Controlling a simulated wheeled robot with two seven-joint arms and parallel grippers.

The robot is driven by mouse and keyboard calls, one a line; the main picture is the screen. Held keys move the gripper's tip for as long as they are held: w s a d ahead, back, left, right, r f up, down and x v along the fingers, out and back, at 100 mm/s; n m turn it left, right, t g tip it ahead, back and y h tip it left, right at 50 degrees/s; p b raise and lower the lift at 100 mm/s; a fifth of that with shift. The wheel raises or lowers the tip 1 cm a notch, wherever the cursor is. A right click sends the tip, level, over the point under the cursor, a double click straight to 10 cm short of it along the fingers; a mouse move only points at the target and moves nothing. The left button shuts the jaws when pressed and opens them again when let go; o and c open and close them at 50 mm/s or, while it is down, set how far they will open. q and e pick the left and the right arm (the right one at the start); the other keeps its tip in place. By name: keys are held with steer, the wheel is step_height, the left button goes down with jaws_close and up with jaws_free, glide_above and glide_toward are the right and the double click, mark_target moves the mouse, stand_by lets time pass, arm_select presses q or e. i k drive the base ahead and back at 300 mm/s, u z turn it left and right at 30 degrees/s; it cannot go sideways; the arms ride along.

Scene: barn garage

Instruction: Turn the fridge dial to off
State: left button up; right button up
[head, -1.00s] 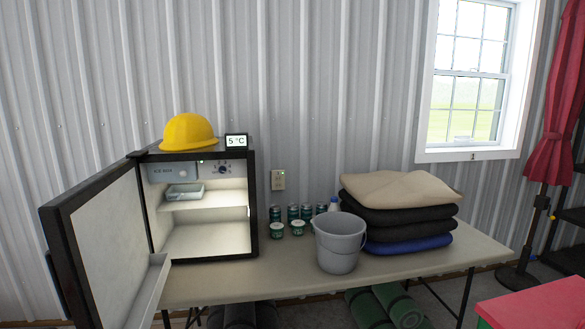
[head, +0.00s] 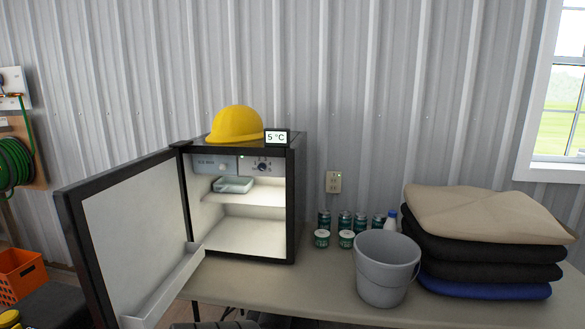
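The small black fridge (head: 291,210) stands on the table with its door (head: 135,230) swung wide open to the left. Its dial (head: 262,167) is a dark knob on the panel at the upper right inside, under the top edge; its exact setting is too small to read. A small greenish light shows on the panel near the dial. The ice box panel (head: 207,163) is left of the dial. A display (head: 277,137) on top of the fridge reads 5 °C.
A yellow hard hat (head: 236,125) sits on the fridge. A grey bucket (head: 386,270), cans (head: 345,221) and folded blankets (head: 485,245) stand to the right on the table (head: 330,300). The open door blocks the fridge's left side. An orange crate (head: 20,275) is at far left.

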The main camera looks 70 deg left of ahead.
mark_target(262, 166)
steer(key=u, duration=0.2)
steer(key=i, duration=0.8)
steer(key=u, duration=1.1)
steer(key=i, duration=0.6)
steer(key=u, duration=0.6)
